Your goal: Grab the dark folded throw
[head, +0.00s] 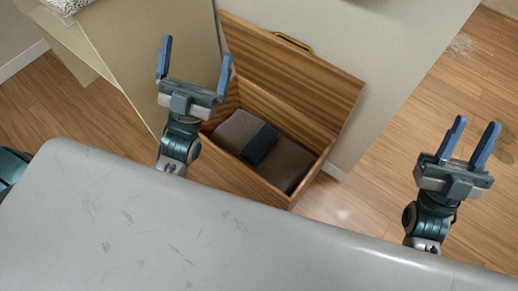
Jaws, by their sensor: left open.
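A dark folded throw (289,165) lies in an open wooden chest (259,183). It is grey-brown, with a dark blue piece (260,145) across its middle; I cannot tell whether that is a band or a separate cloth. My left gripper (196,60) is open and empty, up and to the left of the chest in the picture. My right gripper (471,137) is empty with its fingers apart, well to the right of the chest.
The chest's raised lid (300,72) leans at the back, with a brass-coloured handle. A pale panel (165,50) stands left of the chest. A light wall (400,50) is behind it.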

